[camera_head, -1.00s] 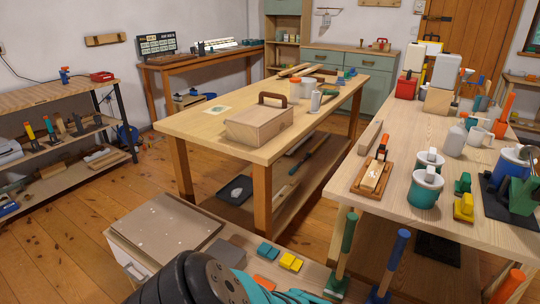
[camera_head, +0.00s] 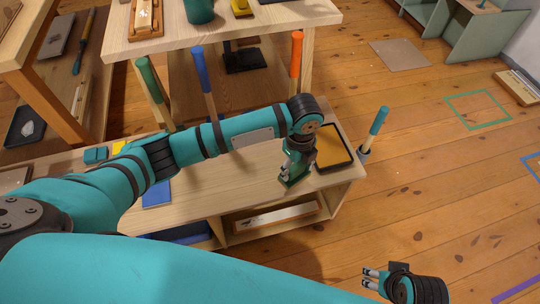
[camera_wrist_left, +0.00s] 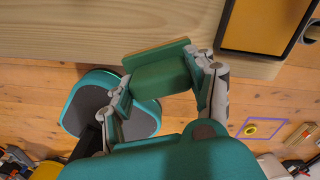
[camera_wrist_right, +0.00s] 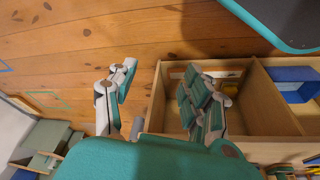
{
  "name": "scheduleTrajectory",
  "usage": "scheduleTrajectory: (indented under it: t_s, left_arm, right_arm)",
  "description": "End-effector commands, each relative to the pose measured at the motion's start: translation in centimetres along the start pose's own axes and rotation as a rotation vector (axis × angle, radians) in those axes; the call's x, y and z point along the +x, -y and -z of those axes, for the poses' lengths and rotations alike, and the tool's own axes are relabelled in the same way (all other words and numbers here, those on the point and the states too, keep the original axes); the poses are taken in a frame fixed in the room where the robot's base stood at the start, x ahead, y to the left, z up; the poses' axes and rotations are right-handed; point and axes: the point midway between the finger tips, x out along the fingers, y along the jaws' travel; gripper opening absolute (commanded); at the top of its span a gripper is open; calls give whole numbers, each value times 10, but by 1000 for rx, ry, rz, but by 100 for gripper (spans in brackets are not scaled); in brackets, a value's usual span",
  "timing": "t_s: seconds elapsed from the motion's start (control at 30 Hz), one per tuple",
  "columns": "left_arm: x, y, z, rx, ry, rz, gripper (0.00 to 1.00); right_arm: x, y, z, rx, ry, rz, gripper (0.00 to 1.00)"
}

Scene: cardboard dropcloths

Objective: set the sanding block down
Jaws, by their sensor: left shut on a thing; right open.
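In the head view the left gripper (camera_head: 293,176) is at the front part of the low wooden bench (camera_head: 235,178), left of the black-rimmed tray; whether the block touches the bench top is hard to tell. My right gripper (camera_head: 371,279) is open and empty over the floor; its parted fingers show in the right wrist view (camera_wrist_right: 160,97).
The black-rimmed tray (camera_head: 334,147) with an orange-yellow inside stands at the bench's right end. A teal-handled tool (camera_head: 378,121) stands beside it. Green, blue (camera_head: 204,80) and orange handles rise behind the bench. Bare bench top lies left of the left gripper.

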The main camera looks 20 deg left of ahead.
Motion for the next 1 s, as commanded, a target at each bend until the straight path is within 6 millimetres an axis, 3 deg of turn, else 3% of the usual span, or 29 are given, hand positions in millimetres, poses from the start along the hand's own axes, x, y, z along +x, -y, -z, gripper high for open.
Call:
scheduleTrajectory:
  t_s: [0.1,0.3,0.57,0.73,1.0]
  left_arm:
    - [5,-6,-32,-4,1,1,22]
    - [7,-11,-62,-2,0,0,22]
    - [9,-14,-84,-4,2,1,22]
    - [40,-14,-80,1,-1,0,22]
    - [42,-14,-80,1,0,2,22]
  right_arm:
    - [-17,-1,2,1,-12,-2,50]
    - [-38,-2,1,2,-20,-4,50]
    - [-52,-2,1,3,-28,-5,50]
    - [-38,-2,-3,3,-25,-5,50]
    - [-39,-2,-3,3,-25,-5,50]
